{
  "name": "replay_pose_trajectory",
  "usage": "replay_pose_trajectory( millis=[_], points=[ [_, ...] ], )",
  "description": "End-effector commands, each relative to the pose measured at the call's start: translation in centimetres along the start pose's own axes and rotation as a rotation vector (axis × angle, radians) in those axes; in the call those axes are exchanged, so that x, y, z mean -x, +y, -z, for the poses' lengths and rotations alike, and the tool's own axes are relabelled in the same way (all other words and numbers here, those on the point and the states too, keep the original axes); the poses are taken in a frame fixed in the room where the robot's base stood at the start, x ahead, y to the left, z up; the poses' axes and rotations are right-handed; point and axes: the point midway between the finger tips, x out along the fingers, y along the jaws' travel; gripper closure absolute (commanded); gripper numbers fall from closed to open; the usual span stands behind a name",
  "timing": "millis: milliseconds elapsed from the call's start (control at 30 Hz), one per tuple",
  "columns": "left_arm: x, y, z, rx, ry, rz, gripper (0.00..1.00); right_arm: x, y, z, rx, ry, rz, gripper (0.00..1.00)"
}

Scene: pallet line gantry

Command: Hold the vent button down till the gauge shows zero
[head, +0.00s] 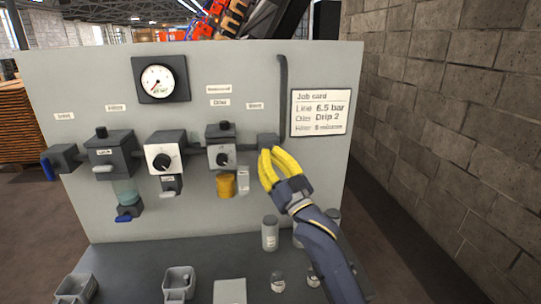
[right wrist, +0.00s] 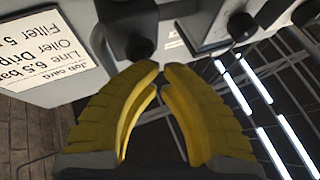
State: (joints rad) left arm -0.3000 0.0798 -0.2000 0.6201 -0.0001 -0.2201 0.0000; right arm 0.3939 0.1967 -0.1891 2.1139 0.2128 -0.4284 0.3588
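The gauge (head: 158,80) has a white dial in a dark square housing, upper left on the grey panel. Its needle seems to point to the lower left; the numbers are too small to read. The vent block (head: 267,139) is dark and sits at the right end of the row of units. In the right wrist view a dark round button (right wrist: 144,47) shows just beyond my fingertips. My right gripper (head: 269,151) has yellow fingers with tips nearly together, nothing between them, at the vent block's underside. I cannot tell whether they touch the button. My left gripper is out of view.
Left of the vent are an oiler with an amber bowl (head: 225,186), a regulator knob (head: 162,161) and a filter bowl (head: 125,191). A job card (head: 320,113) is at right. Canisters (head: 270,233) and small trays (head: 180,282) stand on the bench below. A block wall (head: 440,130) is at right.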

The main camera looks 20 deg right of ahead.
Motion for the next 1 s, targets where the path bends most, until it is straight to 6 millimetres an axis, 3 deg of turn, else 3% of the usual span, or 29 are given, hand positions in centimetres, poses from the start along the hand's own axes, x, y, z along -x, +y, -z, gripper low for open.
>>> replay_pose_trajectory(
  millis=[533, 1000],
  points=[
    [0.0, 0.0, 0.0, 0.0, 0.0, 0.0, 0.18, 0.7, -0.4, 0.4, -0.001, 0.001, 0.0, 1.0],
    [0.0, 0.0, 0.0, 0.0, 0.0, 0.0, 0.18, 3.6, -2.0, 2.0, -0.001, 0.002, 0.001, 1.0]
  ],
)
